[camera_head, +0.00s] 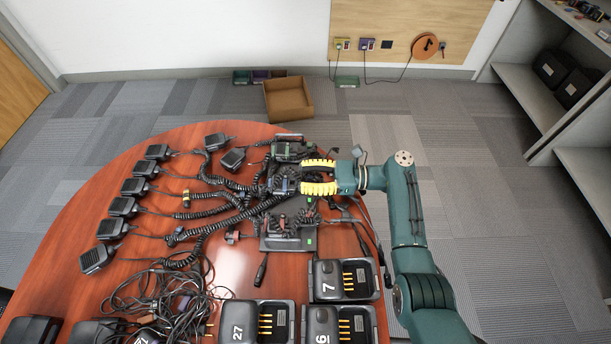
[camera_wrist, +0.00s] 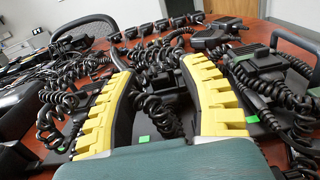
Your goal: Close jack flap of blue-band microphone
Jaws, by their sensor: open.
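Several black hand microphones lie in a curved row along the table's left edge, such as one (camera_head: 123,206) near the row's middle. Their coiled cords run right toward the radios. A small blue mark (camera_head: 178,231) shows on one cord; I cannot tell which microphone it belongs to. No jack flap can be made out at this size. My gripper (camera_head: 303,176), with yellow ribbed fingers, is open at a black radio unit (camera_head: 284,186) near the table's right side. In the wrist view a black unit with coiled cord (camera_wrist: 165,82) lies between and beyond the fingers, which hold nothing.
Charger cradles (camera_head: 343,281) stand at the front right. A cable tangle (camera_head: 170,305) lies at the front left. More radio gear (camera_head: 288,240) crowds beside my gripper. Bare reddish tabletop (camera_head: 150,240) shows between cords. A cardboard box (camera_head: 288,100) is on the floor beyond.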

